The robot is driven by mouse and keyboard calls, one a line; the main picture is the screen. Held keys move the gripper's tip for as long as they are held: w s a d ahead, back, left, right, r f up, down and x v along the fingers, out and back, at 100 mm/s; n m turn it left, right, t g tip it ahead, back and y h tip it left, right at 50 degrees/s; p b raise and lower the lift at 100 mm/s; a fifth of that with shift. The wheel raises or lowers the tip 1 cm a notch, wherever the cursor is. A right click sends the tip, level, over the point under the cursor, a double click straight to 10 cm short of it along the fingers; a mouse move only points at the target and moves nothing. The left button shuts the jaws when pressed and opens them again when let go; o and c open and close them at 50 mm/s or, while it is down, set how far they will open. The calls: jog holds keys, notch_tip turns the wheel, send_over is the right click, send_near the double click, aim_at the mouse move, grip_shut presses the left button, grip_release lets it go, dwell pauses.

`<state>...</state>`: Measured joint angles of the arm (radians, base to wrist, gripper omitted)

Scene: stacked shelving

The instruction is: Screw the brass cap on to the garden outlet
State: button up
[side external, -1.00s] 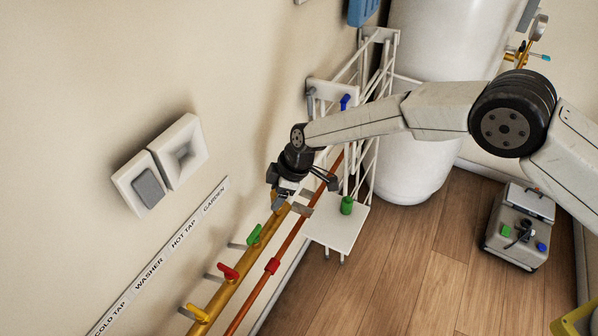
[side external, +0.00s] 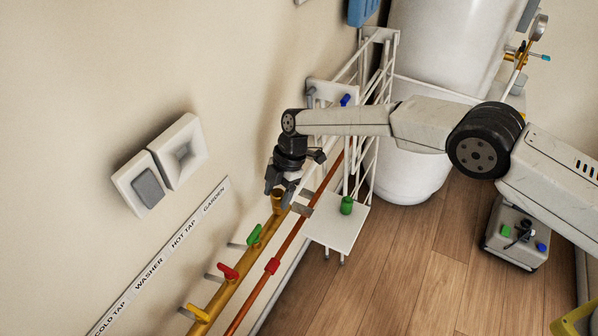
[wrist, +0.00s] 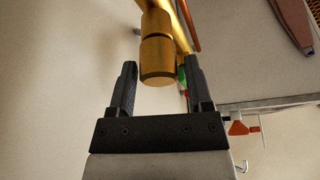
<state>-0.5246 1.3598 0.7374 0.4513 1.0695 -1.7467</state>
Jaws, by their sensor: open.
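A brass piece with a flat round end, which looks like the brass cap (wrist: 158,62), sits between my fingers in the wrist view. A seam separates it from the brass body above it, which looks like the garden outlet (wrist: 157,22). In the side view the upper end of the brass pipe (side external: 278,203) shows just under my gripper (side external: 278,192), near the GARDEN label (side external: 214,199). In the wrist view my gripper (wrist: 160,66) is open, one finger on each side of the cap, with visible gaps. I cannot tell how tightly the cap is seated.
Green (side external: 254,235), red (side external: 229,271) and yellow (side external: 197,313) levers line the brass pipe. A copper pipe (side external: 245,306) runs beside it. A white wire shelf (side external: 334,232) holding a green cylinder (side external: 346,206) stands close right.

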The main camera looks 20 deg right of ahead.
jog(key=shift+n+g+h, duration=0.4)
jog(key=shift+n+g, duration=0.3)
jog(key=shift+n, duration=1.2)
jog(key=shift+n, duration=0.4)
grip_shut()
jog(key=shift+m, duration=0.8)
jog(key=m+t, duration=0.1)
jog(key=m, duration=0.3)
jog(key=shift+t+y, duration=0.4)
jog(key=m+t, duration=0.1)
jog(key=m, duration=0.2)
jog(key=m+t, duration=0.1)
jog(key=m, duration=0.2)
jog(key=shift+f, duration=0.1)
